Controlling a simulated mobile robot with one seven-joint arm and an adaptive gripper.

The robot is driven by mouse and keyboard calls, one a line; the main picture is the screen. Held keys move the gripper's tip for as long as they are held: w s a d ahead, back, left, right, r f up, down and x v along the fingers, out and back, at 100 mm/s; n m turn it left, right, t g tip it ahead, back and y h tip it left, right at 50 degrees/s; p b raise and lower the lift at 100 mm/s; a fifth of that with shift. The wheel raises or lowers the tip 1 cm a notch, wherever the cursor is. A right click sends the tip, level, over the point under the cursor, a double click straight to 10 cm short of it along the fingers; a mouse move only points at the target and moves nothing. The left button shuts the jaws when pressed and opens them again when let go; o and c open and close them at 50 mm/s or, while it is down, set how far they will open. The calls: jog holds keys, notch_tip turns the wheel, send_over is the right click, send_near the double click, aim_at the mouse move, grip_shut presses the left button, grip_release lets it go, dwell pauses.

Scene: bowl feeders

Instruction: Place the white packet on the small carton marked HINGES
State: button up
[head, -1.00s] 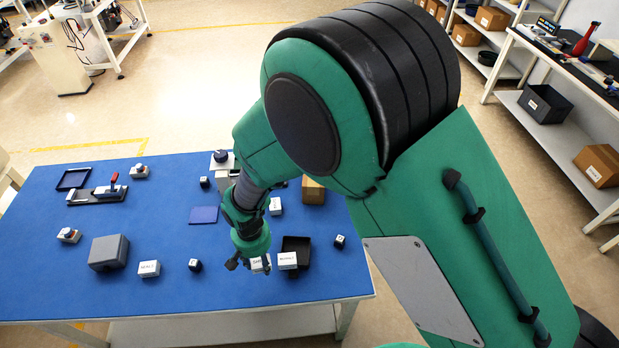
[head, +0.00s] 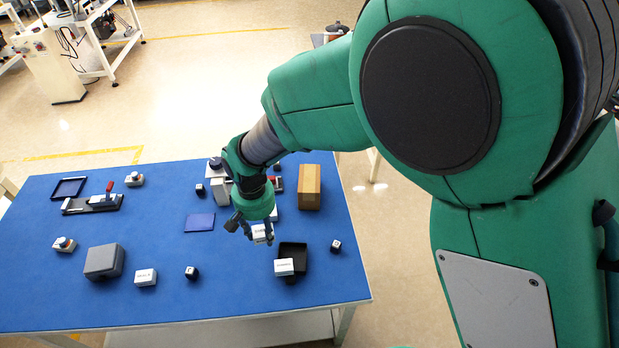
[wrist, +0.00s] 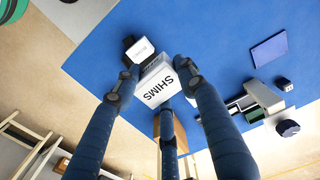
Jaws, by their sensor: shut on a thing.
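Another white carton (head: 274,214) is mostly hidden behind my gripper. A third (head: 146,277) stands at the front left. I cannot clearly read HINGES on any of them.
A brown block (head: 310,187) stands behind and to the right. A blue pad (head: 200,222) lies to the left of my gripper. A grey box (head: 104,261) and small dark cubes (head: 191,272) (head: 335,246) stand on the mat.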

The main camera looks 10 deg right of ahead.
jog(key=w+d+m+p, duration=0.1)
jog(key=w+d, duration=0.6)
jog(key=d, duration=0.3)
jog(key=w+d+p, duration=0.1)
jog(key=w+d, duration=0.7)
jog(key=d, duration=0.1)
notch_tip(320, 180, down, 5)
jog(key=shift+s+f, duration=0.1)
jog(key=b, duration=0.1)
send_over(309, 178)
jog(key=shift+a+f, duration=0.1)
jog(key=shift+f, duration=0.65)
jog(key=shift+f+b, duration=0.35)
jog(key=shift+f, duration=1.4)
